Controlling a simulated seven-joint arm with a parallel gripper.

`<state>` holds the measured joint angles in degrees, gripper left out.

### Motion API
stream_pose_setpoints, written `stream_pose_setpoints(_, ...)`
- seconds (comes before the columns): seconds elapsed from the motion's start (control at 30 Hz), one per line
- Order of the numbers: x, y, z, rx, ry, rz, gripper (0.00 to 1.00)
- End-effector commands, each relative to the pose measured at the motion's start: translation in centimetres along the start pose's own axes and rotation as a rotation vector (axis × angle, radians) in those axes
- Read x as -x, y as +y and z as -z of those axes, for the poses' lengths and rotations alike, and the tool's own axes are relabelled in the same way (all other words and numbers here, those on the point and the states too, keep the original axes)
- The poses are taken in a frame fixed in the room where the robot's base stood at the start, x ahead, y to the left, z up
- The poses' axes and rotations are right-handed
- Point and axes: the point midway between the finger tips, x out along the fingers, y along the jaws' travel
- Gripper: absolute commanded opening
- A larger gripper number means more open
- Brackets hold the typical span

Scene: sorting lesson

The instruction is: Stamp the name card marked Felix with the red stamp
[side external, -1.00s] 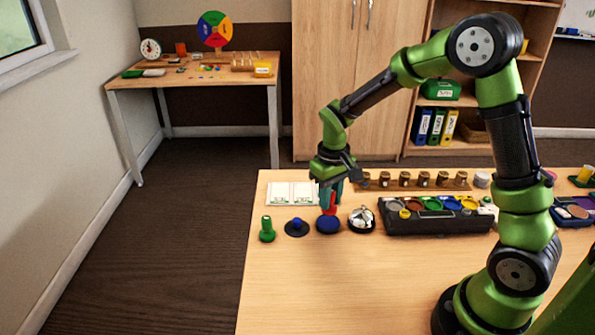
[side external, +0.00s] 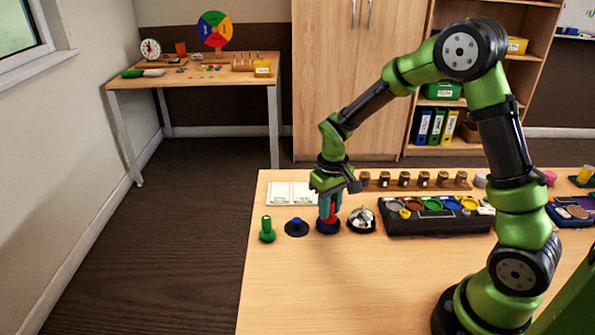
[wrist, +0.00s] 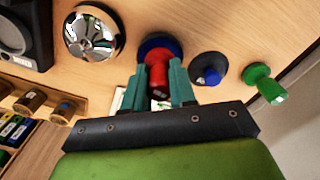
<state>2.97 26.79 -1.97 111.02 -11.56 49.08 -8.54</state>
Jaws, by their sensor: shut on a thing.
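My gripper (side external: 328,221) is shut on the red stamp (side external: 333,214). In the wrist view the red stamp (wrist: 160,80) sits between the two teal fingertips (wrist: 159,84). It is upright over a round blue pad (side external: 320,227), low against it; whether it touches is hard to tell. The pad also shows behind the stamp in the wrist view (wrist: 157,40). White name cards (side external: 285,194) lie flat on the table behind the gripper, to its left. Their writing is too small to read, so I cannot tell which says Felix. The gripper partly hides the right side of the cards.
A blue-knobbed stamp (side external: 297,223) on a dark round base and a green stamp (side external: 267,231) stand left of the pad. A silver bell (side external: 362,219) is close on its right, then a dark paint tray (side external: 400,225). The front table is clear.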

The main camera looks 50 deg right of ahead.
Motion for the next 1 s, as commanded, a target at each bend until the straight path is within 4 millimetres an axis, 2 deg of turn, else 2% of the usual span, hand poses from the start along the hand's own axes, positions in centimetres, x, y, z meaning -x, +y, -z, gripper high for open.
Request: stream_pose_setpoints(1.0, -1.0, 0.0, 0.0, 0.0, 0.0, 0.0, 0.06)
